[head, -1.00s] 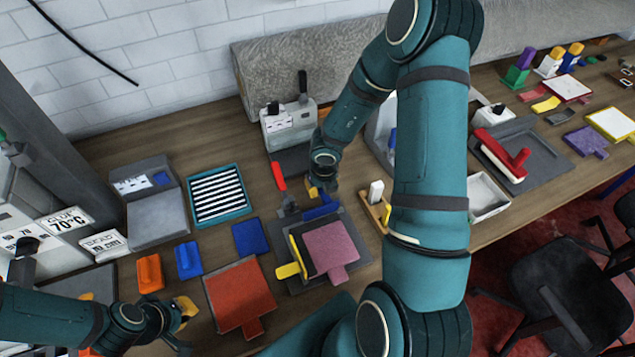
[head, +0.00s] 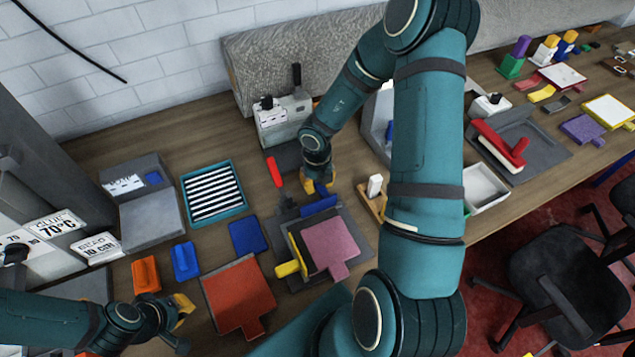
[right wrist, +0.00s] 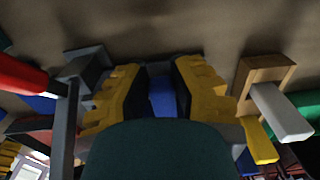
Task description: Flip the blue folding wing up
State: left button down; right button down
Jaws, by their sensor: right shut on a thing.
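The blue folding wing (head: 319,206) is on the back edge of the grey fixture (head: 352,262), behind a pink mat (head: 331,243). It looks raised on edge, but its exact angle is hard to tell. My right gripper (head: 319,189) is at the top of the wing, with its yellow pads (right wrist: 160,95) shut on it. In the right wrist view, the blue wing (right wrist: 162,98) shows between the pads; the rest is hidden. A yellow wing (head: 288,268) is at the fixture's left side. My left gripper (head: 183,322) hangs at the lower left, away from the fixture; its opening is unclear.
A wooden holder with a white block (head: 375,187) is close on the right. A blue pad (head: 247,236) and an orange-red mat (head: 238,295) lie to the left. A striped tray (head: 212,192) is further left.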

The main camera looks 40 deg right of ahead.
jog(key=shift+s+f, duration=0.1)
jog(key=shift+s, duration=0.05)
jog(key=c, duration=0.8)
grip_release()
jog(key=shift+r, duration=0.2)
notch_tip(320, 180, up, 12)
jog(key=shift+f, duration=0.1)
jog(key=shift+f, duration=0.1)
